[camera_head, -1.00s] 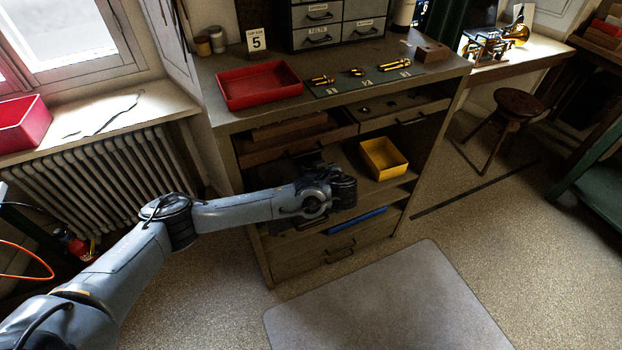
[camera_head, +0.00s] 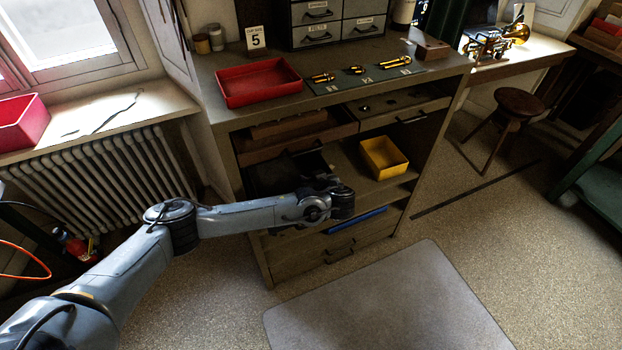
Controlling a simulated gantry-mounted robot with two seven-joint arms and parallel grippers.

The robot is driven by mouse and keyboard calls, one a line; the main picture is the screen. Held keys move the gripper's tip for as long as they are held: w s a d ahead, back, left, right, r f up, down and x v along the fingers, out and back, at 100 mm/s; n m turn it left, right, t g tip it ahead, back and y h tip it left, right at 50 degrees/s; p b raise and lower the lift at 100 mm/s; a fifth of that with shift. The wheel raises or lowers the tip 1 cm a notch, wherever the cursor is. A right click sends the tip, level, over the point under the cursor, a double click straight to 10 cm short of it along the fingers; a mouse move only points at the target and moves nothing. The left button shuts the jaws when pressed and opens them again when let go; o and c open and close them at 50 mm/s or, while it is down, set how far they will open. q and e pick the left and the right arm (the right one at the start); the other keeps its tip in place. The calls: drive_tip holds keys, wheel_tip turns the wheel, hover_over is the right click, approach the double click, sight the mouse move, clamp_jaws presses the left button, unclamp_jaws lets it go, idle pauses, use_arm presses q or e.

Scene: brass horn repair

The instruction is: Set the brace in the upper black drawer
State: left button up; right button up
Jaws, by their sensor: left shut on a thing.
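The upper black drawer (camera_head: 268,177) is a dark box in the left bay of the workbench, below an open wooden drawer. It stands partly pulled out, and its front is largely hidden by my left arm. My left gripper (camera_head: 326,181) is at the drawer's front right side, shut, apparently on the drawer's front or handle; the contact is dark and partly hidden by my wrist. I cannot make out which piece is the brace. Several small brass parts (camera_head: 356,70) lie on a green numbered mat (camera_head: 335,86) on the bench top. My right gripper is not in view.
A red tray (camera_head: 258,82) sits on the bench top. An open wooden drawer (camera_head: 300,138) is above the black one, and another (camera_head: 402,112) is to its right. A yellow bin (camera_head: 383,157) stands on the shelf. A blue object (camera_head: 358,220) lies lower down.

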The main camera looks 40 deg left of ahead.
use_arm(q)
drive_tip(key=shift+a+f, duration=0.1)
drive_tip(key=shift+f, duration=0.2)
drive_tip(key=o, duration=1)
drive_tip(key=shift+f, duration=0.15)
